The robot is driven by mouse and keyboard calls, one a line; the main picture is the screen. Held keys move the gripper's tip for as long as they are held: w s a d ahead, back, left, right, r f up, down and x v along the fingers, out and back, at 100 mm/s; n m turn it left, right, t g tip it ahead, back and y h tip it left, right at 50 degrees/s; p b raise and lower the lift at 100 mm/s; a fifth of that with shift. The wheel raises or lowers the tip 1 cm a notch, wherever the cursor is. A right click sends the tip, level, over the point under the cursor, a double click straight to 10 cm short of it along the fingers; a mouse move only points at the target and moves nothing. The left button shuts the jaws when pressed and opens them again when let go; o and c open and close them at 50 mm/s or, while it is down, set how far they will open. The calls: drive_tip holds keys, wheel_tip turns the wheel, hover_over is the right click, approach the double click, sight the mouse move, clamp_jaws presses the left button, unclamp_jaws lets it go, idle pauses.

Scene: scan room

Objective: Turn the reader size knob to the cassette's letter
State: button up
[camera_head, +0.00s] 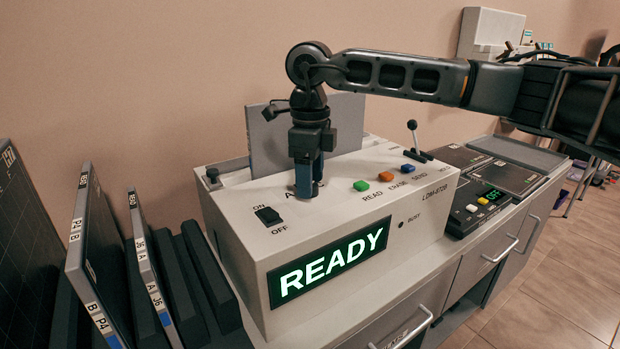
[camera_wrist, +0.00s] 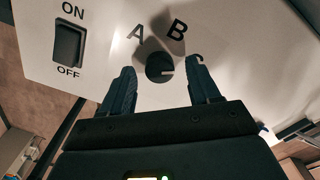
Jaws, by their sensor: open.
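The reader (camera_head: 225,200) is a white box with a lit READY display. Its round black size knob (camera_wrist: 159,68) shows in the wrist view, with letters A and B above it and a C partly covered by the right finger. The knob's pale mark points right, roughly toward the C side. My gripper (camera_head: 306,188) is open and points down over the reader top. In the wrist view its blue fingers (camera_wrist: 158,84) stand either side of the knob; contact cannot be told. A grey cassette (camera_head: 262,135) stands upright in the reader behind my gripper, with no letter visible on it.
Left of the reader, a dark rack holds upright cassettes, one marked B P4 (camera_head: 89,265) and one marked A J6 (camera_head: 150,270). The ON/OFF switch (camera_head: 267,215), coloured buttons (camera_head: 386,177) and a lever (camera_head: 413,138) sit on the reader top. A small OFF-display unit (camera_head: 478,207) is at right.

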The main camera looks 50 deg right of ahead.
drive_tip(key=shift+f, duration=0.35)
drive_tip(key=shift+c, duration=0.3)
drive_tip(key=c, duration=1)
